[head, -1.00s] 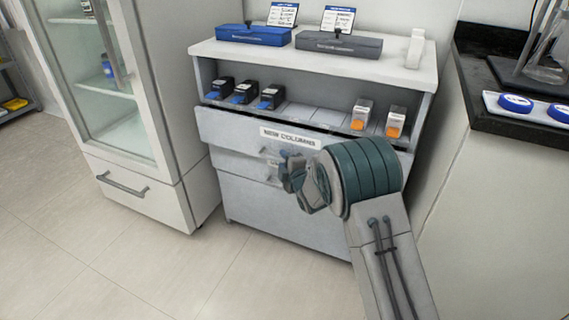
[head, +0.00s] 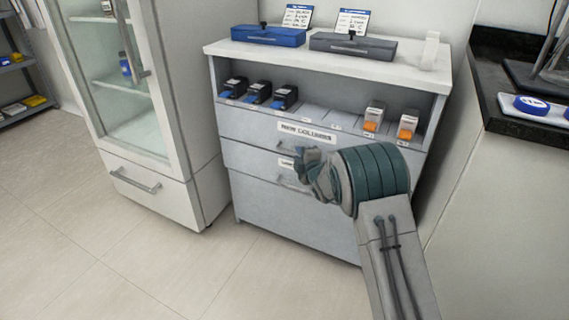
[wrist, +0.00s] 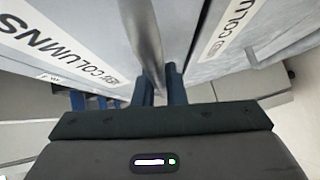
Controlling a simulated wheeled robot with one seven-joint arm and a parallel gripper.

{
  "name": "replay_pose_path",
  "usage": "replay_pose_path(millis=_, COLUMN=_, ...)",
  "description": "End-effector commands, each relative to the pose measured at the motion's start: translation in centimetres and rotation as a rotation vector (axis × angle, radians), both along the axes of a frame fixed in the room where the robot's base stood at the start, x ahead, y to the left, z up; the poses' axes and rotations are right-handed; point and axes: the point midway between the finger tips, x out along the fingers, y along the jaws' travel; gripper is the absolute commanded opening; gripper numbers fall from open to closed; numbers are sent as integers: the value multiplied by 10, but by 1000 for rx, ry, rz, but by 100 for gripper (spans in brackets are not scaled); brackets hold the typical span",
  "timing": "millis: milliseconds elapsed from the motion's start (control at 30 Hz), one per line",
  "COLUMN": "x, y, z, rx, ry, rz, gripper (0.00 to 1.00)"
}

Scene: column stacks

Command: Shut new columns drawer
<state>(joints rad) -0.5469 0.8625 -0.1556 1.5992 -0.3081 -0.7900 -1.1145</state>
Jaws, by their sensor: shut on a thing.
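The new columns drawer (head: 240,128) is the upper drawer of the grey cabinet, with a NEW COLUMNS label (head: 306,132) on its front. Its front looks flush, or nearly so, with the cabinet in the head view. My gripper (head: 303,158) is at the drawer's handle (head: 283,147), just below the label. In the wrist view, the gripper (wrist: 160,85) has its two fingers on either side of the grey handle bar (wrist: 148,35) and is shut on it.
A second labelled drawer (head: 245,162) lies just below. Black-and-blue boxes (head: 258,92) and orange-and-white ones (head: 374,117) stand on the open shelf above. A glass-door cabinet (head: 125,80) stands left, a black counter (head: 490,80) right. The floor (head: 130,255) in front is clear.

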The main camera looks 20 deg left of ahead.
Motion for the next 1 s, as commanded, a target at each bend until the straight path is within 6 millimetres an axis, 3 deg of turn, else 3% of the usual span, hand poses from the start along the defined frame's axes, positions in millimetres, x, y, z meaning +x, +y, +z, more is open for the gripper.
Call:
replay_pose_path(millis=100, x=10, y=-9, z=-1, rx=0, ry=1, rz=-11, gripper=0)
replay_pose_path(millis=367, x=12, y=-13, z=1, rx=2, ry=-1, rz=-17, gripper=0)
replay_pose_path(millis=400, x=13, y=-13, z=2, rx=1, ry=-2, rz=-17, gripper=22)
replay_pose_path(millis=433, x=13, y=-13, z=2, rx=1, ry=-2, rz=-17, gripper=30)
replay_pose_path(millis=467, x=13, y=-13, z=2, rx=1, ry=-2, rz=-18, gripper=32)
replay_pose_path(millis=833, x=11, y=-14, z=4, rx=2, ry=-4, rz=-17, gripper=32)
replay_pose_path(millis=1000, x=-3, y=-21, z=6, rx=1, ry=-1, rz=-14, gripper=32)
